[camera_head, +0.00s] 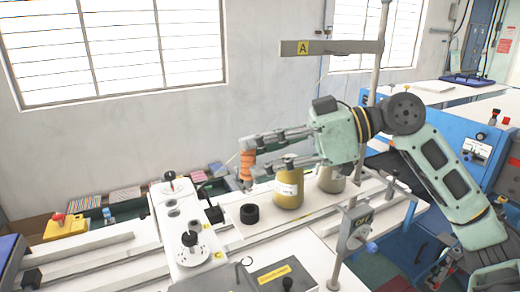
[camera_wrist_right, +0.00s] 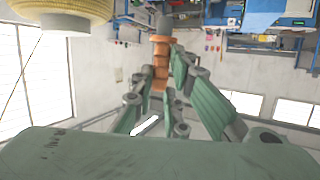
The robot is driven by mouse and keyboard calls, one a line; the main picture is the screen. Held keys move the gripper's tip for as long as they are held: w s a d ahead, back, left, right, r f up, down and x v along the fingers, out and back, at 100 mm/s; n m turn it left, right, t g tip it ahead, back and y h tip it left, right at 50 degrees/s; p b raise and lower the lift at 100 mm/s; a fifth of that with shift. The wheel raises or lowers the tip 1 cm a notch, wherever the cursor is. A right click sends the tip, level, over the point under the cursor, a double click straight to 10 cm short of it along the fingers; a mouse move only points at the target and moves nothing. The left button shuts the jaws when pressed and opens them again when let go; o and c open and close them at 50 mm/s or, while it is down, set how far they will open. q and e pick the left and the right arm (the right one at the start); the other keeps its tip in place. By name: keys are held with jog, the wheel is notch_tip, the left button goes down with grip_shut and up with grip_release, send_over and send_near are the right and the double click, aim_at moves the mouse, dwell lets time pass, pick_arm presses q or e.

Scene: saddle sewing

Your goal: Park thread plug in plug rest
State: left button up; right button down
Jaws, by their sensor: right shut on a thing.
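My right gripper (camera_head: 245,166) comes in from the right and is shut on the orange ribbed thread plug (camera_head: 247,163), with a grey end at its bottom. It holds the plug upright above the white bench, apart from what lies below. In the right wrist view the plug (camera_wrist_right: 160,62) sits between the fingertips (camera_wrist_right: 160,80). A white block (camera_head: 183,236) with knobs and round openings stands to the lower left of the plug. I cannot tell which part is the plug rest. My left gripper is not in view.
Yellowish thread cones (camera_head: 289,188) stand just right of the plug; one shows in the right wrist view (camera_wrist_right: 62,12). A black ring (camera_head: 249,213) lies below the plug. A metal post (camera_head: 372,75) with a bar marked A rises behind my arm.

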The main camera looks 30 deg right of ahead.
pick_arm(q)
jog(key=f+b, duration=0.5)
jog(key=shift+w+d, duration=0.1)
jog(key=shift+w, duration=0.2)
pick_arm(e)
notch_tip(320, 180, down, 5)
jog(key=shift+w+r, duration=0.1)
pick_arm(q)
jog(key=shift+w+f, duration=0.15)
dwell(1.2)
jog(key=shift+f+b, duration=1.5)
jog(key=shift+b, duration=0.15)
pick_arm(e)
jog(key=shift+f, duration=1.7)
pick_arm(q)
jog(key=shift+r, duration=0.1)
pick_arm(e)
jog(key=c, duration=1.7)
grip_release()
jog(key=shift+r, duration=0.1)
jog(key=shift+o, duration=0.2)
